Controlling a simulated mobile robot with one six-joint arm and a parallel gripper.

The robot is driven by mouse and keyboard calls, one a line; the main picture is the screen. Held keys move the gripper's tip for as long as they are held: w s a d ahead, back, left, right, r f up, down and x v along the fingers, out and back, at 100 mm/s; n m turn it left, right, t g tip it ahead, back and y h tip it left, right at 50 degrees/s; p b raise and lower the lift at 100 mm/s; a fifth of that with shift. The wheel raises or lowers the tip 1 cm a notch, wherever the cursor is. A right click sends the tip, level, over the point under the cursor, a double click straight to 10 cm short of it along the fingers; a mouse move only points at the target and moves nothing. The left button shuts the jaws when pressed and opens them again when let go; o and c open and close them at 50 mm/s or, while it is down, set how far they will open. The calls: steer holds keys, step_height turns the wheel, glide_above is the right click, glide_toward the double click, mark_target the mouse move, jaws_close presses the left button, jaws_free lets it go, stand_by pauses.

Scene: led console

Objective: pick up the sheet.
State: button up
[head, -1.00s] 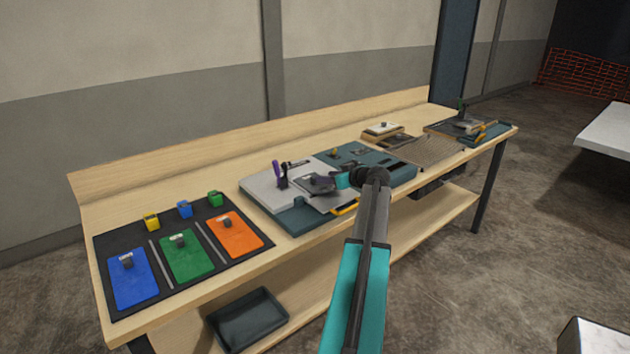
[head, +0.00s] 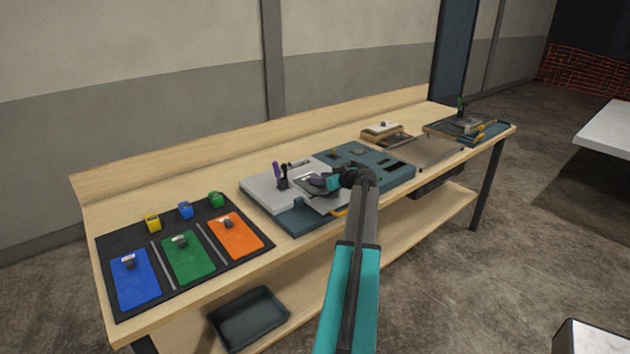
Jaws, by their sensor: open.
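A thin light grey sheet (head: 328,204) lies on the dark teal console (head: 297,222) at the middle of the bench, beside a light grey panel (head: 262,194). My gripper (head: 316,184) is over the sheet, with its fingers pointing left. It is open. My wrist and the gripper hide part of the sheet and console. I cannot tell whether the fingers touch anything.
A purple-handled tool (head: 281,173) stands close left of my gripper. A black mat (head: 112,247) with blue, green and orange plates lies at left. A flat grey mesh-like panel (head: 432,150) and a teal tray (head: 498,131) lie at right.

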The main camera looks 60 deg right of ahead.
steer(key=shift+x, duration=1.15)
steer(key=shift+c, duration=0.5)
steer(key=shift+r, duration=0.1)
jaws_close()
